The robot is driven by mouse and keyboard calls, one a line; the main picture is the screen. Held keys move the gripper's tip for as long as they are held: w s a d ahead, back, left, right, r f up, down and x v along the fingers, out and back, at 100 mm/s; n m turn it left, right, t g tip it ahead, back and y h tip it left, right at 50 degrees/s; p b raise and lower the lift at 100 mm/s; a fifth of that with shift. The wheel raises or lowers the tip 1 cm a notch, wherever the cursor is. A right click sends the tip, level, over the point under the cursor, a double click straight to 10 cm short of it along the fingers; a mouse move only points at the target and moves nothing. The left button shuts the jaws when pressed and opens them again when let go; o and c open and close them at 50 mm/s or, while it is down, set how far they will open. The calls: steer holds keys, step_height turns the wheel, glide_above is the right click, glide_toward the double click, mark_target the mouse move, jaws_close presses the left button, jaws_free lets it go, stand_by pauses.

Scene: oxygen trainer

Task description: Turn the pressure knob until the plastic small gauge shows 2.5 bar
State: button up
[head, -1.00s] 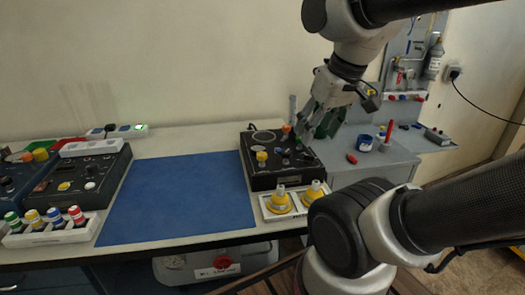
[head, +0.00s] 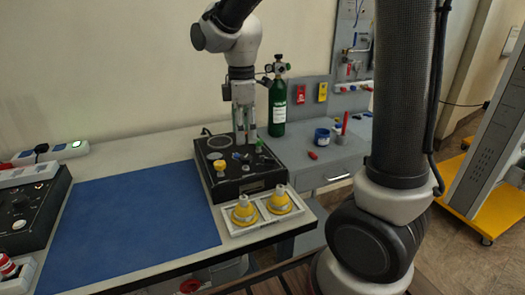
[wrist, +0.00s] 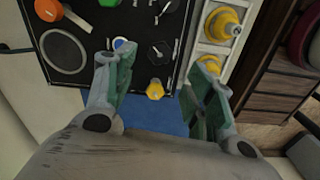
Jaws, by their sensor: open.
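The black trainer panel (head: 240,188) stands on the bench, with a large grey-ringed dial, a yellow knob (head: 220,166), and small blue and green parts on its top. My gripper (head: 245,138) points down over the panel's back part, fingers apart and empty. In the wrist view its fingers (wrist: 162,68) frame a black knob (wrist: 160,53) with a pale pointer line; the yellow knob (wrist: 155,90) is between the fingers, lower down. An orange knob (wrist: 48,10) is at upper left. I cannot tell which knob is the pressure knob, and no gauge reading is legible.
A tray (head: 233,232) with two yellow cone-topped pieces sits at the panel's front. A green cylinder (head: 277,110) stands behind it on a grey cabinet with small items. A blue mat (head: 130,225) lies clear to the left. Another black panel (head: 35,210) is at far left.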

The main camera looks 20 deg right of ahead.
mark_target(245, 157)
steer(key=shift+n, duration=0.9)
steer(key=shift+f, duration=0.35)
step_height(245, 157, down, 7)
steer(key=shift+f, duration=0.1)
steer(key=c, duration=1)
